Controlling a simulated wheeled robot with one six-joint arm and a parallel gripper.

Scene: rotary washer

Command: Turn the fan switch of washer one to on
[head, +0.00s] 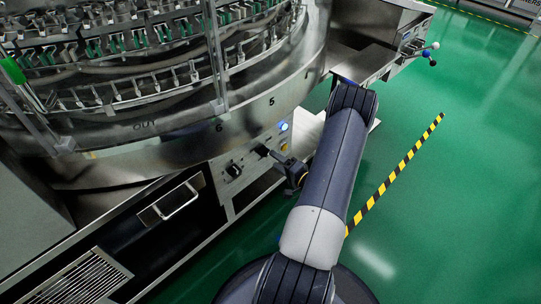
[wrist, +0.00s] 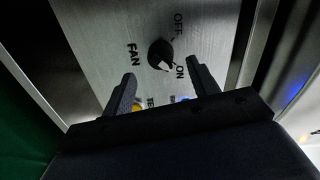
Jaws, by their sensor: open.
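The fan switch (wrist: 160,54) is a round black knob on a brushed metal panel. The wrist view shows the label FAN on its left, OFF above right and ON below right. A light mark on the knob's lower right side faces ON. My gripper (wrist: 161,72) is open, its two fingers apart below the knob, one to each side. I see no contact with the knob. In the head view my gripper (head: 284,164) is close to the panel front (head: 226,186), where a black knob (head: 234,170) shows at the left.
A blue light (head: 283,126) and a yellow light (head: 284,147) are on the panel's right side. The large round washer (head: 175,125) overhangs the panel. A drawer handle (head: 177,203) is to the left. Green floor (head: 440,200) is open at right, with a yellow-black strip (head: 398,170).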

